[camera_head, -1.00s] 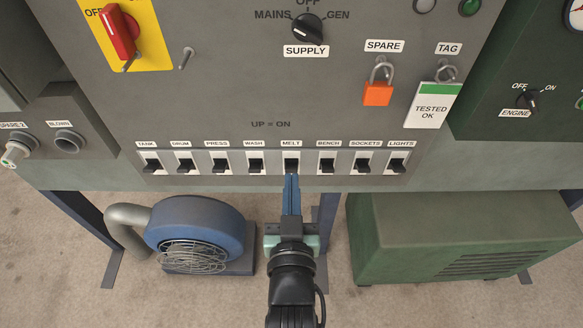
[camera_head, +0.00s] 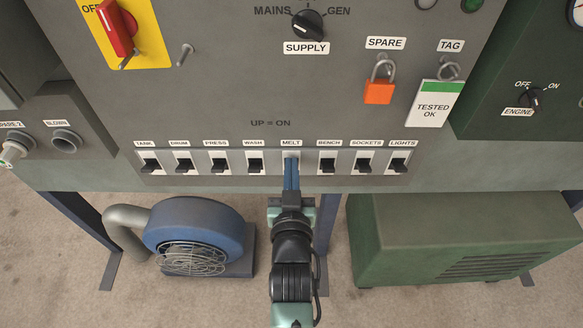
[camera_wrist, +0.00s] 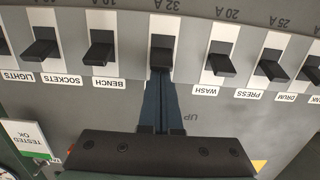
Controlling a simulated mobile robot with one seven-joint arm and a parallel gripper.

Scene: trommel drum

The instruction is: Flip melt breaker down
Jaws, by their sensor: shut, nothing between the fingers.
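The melt breaker (camera_wrist: 161,58) is a dark toggle on a white plate, fifth from the left in the row under the MELT label (camera_head: 291,143) in the head view. There my gripper's blue fingers cover its toggle. My gripper (camera_head: 291,163) is shut and empty, with its fingertips at the melt breaker. In the upside-down wrist view, the fingers (camera_wrist: 158,90) reach to the label side of the toggle and hide the MELT label. I cannot tell whether they touch it, nor clearly whether the toggle is up or down.
The wash breaker (camera_head: 255,165) and bench breaker (camera_head: 327,165) flank it closely. Other breakers line the row. "UP = ON" (camera_head: 270,123) is printed above. A blue blower (camera_head: 195,225) and a green cabinet (camera_head: 460,235) stand below the panel.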

